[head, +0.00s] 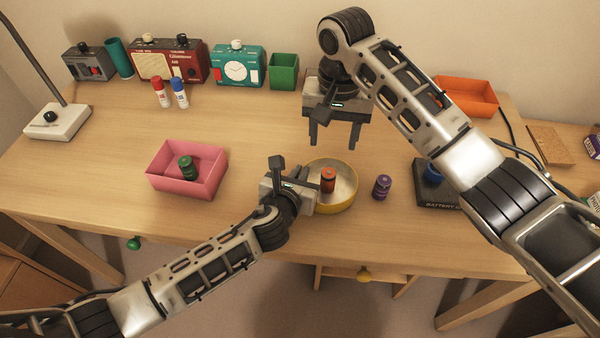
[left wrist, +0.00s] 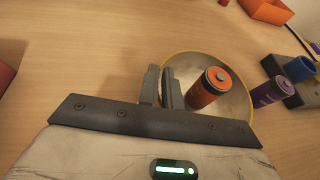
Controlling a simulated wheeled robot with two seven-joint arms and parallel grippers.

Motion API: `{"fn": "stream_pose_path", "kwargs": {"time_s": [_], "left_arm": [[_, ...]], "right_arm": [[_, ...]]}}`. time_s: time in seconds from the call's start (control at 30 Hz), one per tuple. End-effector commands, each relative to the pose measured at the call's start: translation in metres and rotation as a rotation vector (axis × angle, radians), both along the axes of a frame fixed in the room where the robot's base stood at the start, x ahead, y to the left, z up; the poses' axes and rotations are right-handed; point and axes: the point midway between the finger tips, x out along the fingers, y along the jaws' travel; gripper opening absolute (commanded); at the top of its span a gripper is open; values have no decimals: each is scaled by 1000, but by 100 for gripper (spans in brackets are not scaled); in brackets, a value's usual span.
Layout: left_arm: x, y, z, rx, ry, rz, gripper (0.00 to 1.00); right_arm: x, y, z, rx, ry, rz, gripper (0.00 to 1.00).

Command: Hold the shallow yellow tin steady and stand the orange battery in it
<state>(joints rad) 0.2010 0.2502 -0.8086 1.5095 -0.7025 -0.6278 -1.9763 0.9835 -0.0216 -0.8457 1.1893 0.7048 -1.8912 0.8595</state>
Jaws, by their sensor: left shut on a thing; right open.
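The shallow yellow tin (head: 347,208) sits on the desk near its front edge; it also shows in the left wrist view (left wrist: 240,68). My right gripper (head: 334,145) is open and empty, above and behind the tin, apart from the battery.
A purple battery (head: 381,187) stands right of the tin. A dark battery holder (head: 436,197) with a blue battery (head: 432,174) is partly behind my right arm. A pink box (head: 160,182) with a green battery (head: 187,167) is left. Radios, a clock and a green box (head: 284,72) line the back.

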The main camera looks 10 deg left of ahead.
Motion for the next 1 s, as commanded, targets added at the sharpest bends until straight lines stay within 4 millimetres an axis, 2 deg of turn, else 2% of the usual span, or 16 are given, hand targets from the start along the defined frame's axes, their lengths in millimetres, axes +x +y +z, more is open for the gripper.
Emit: {"fn": "stream_pose_path", "kwargs": {"time_s": [0.17, 0.2, 0.27, 0.3, 0.67, 0.77, 1.0], "left_arm": [[0, 0, -1, 0, 3, 1, 0], [0, 0, -1, 0, 3, 1, 11], [0, 0, -1, 1, 2, 1, 28], [0, 0, -1, 1, 2, 1, 31], [-6, 1, 2, 1, 0, 0, 31], [-19, 4, 7, 1, 1, 0, 31], [-66, 13, 26, 1, 2, -2, 31]], "right_arm": [[0, 0, 0, 0, 0, 0, 55], [0, 0, 0, 0, 0, 0, 55], [0, 0, 0, 0, 0, 0, 55], [0, 0, 0, 0, 0, 0, 55], [0, 0, -1, 0, 0, 0, 55], [0, 0, -1, 0, 0, 0, 55], [0, 0, -1, 0, 0, 0, 55]]}}
